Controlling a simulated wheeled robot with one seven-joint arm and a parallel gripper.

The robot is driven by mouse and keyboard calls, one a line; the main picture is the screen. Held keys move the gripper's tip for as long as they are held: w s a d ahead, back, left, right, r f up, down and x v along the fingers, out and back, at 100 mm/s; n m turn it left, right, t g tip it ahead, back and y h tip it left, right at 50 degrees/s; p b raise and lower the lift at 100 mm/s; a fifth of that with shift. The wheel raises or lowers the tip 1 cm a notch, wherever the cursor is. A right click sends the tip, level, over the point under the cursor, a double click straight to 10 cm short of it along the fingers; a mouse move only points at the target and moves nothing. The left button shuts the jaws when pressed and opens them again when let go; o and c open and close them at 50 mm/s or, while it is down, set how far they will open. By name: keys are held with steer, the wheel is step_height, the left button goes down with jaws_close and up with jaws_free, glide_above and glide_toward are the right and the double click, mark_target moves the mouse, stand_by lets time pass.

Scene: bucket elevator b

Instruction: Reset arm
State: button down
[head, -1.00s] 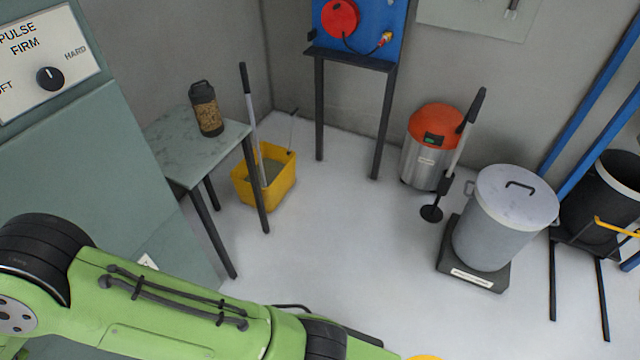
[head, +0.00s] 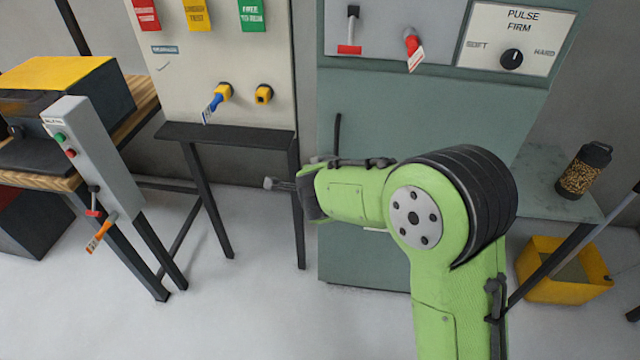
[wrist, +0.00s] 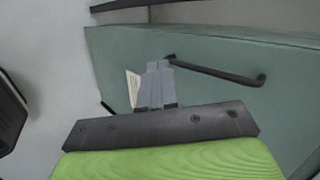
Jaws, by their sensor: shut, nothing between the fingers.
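My gripper (wrist: 158,68) shows in the wrist view, its two grey fingers together and empty. It points toward a grey-green cabinet face that carries a dark bar handle (wrist: 218,72). A pale tag (wrist: 133,88) shows just left of the fingers. I cannot tell whether the fingertips touch the cabinet. In the head view my green arm bends left across the front of the grey-green cabinet (head: 365,265), and its far end is near the cabinet's left edge. The cabinet's upright dark handle (head: 337,132) shows above the arm.
A cream panel (head: 210,60) with tagged switches stands left of the cabinet, above a dark shelf (head: 225,135). A workbench with a grey control box (head: 90,150) is farther left. A table with a jar (head: 584,172) and a yellow bucket (head: 562,275) are right. Floor at lower left is clear.

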steer(key=s+d+r+n+g+h+p, duration=0.15)
steer(key=s+d+r+n+p, duration=0.35)
steer(key=s+d+r, duration=0.75)
steer(key=s+d+r+n, duration=0.1)
steer(key=s+d+n, duration=0.1)
steer(key=s, duration=0.4)
steer(key=s+d+r+n+g+p, duration=0.1)
steer(key=s+d+r+n, duration=0.1)
steer(key=s+n, duration=0.3)
steer(key=s+d+r+n+g+p, duration=0.1)
steer(key=s+d+n, duration=0.3)
steer(key=s, duration=0.4)
steer(key=shift+r, duration=0.5)
steer(key=shift+s, duration=0.1)
